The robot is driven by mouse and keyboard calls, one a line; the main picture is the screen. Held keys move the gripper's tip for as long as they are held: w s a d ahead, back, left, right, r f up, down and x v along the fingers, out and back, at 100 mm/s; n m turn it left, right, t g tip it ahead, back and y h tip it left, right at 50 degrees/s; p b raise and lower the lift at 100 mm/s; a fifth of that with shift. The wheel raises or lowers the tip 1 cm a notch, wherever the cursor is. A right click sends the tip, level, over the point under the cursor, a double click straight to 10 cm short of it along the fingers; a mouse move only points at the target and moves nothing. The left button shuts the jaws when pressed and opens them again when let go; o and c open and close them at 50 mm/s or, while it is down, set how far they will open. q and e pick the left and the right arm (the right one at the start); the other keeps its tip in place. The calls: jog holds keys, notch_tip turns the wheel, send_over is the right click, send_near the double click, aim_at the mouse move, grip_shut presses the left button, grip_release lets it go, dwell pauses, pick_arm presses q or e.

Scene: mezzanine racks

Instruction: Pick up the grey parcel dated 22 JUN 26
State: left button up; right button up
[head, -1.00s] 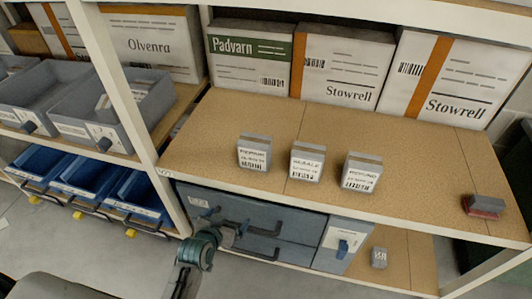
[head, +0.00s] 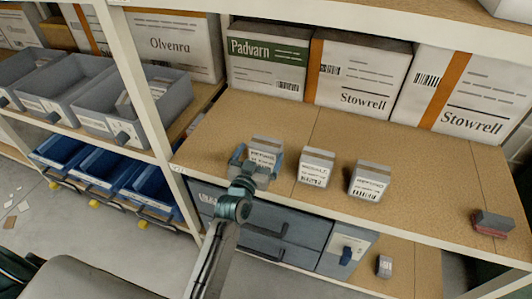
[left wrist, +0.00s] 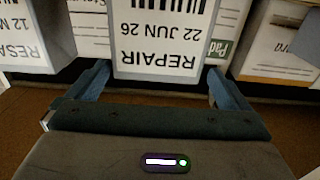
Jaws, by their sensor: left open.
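The grey parcel (head: 266,142) dated 22 JUN 26 stands leftmost of three small parcels on the upper shelf. Its white label reads REPAIR and 22 JUN 26, upside down, in the left wrist view (left wrist: 160,32). My left gripper (head: 257,163) is open in front of it, with one finger on each side of the parcel. The fingers also show in the left wrist view (left wrist: 158,82); I cannot tell whether they touch it. My right gripper is not in view.
A middle parcel (head: 316,168) and a right parcel (head: 369,181) stand beside it. A grey and red stapler-like object (head: 493,223) lies at the far right. Large cartons (head: 357,75) line the back. A grey drawer cabinet (head: 290,238) is below.

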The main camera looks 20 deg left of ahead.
aim_at(268, 142)
pick_arm(q)
jog(key=shift+w, duration=0.75)
jog(key=shift+w+p, duration=0.35)
jog(key=shift+w, duration=0.05)
jog(key=w, duration=0.1)
jog(key=w+p, duration=0.1)
jog(key=w, duration=0.1)
jog(key=shift+w+d, duration=0.2)
jog(key=shift+d, duration=0.1)
jog(key=shift+w+f, duration=0.15)
jog(key=shift+w, duration=0.3)
jog(key=c, duration=1)
